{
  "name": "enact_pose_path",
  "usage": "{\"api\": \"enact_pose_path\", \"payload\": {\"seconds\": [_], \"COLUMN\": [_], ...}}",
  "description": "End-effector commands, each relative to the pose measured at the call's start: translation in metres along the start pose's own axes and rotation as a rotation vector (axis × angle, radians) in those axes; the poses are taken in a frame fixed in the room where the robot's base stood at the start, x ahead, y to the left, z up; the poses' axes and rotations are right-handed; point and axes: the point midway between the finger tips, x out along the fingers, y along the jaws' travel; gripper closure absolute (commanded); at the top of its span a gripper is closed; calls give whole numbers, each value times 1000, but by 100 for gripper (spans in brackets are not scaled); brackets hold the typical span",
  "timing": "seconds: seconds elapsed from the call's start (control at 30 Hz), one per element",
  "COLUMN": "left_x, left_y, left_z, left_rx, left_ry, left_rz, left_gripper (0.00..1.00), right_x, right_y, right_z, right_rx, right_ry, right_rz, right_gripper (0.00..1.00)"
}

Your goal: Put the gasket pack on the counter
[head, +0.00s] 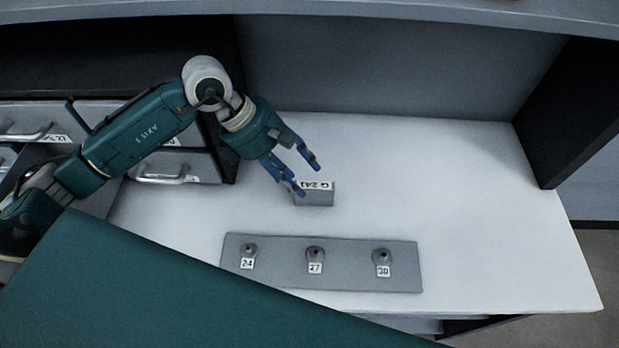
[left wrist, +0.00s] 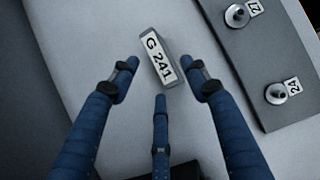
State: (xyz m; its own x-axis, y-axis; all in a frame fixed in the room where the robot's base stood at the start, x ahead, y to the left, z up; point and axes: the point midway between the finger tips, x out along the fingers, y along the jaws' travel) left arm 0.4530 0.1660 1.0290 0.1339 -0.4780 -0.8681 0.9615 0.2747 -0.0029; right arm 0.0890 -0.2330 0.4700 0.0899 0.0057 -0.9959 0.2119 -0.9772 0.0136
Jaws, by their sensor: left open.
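The gasket pack is a small grey box (head: 314,195) with a white label reading "G 241". It stands on the white counter (head: 460,185), behind the grey plate with knobs. My left gripper (head: 302,178) is at the pack's back left in the head view, with its blue fingers spread. In the left wrist view, the pack (left wrist: 158,59) lies just beyond the open fingertips (left wrist: 163,82), and nothing is held between them. Whether a finger touches the pack, I cannot tell. My right gripper is not in view.
A grey plate (head: 405,272) with three knobs labelled 24, 27 and 30 lies at the counter's front. Drawers with handles (head: 165,178) stand at the left. A dark upright panel (head: 575,110) bounds the right. The counter's right side is clear.

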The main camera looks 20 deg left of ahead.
Motion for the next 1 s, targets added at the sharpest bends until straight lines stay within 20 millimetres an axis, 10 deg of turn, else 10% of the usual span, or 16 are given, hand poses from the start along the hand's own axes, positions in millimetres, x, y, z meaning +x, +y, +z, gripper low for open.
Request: {"api": "enact_pose_path", "payload": {"seconds": [0.3,1.0], "left_x": [-46,-49], "left_y": [0,0], "left_z": [0,0], "left_rx": [0,0], "left_ry": [1,0], "left_rz": [1,-1], "left_gripper": [54,54], "right_x": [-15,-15], "right_y": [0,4], "right_z": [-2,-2], "right_rx": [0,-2], "right_ry": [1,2], "right_rz": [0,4], "right_gripper": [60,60]}}
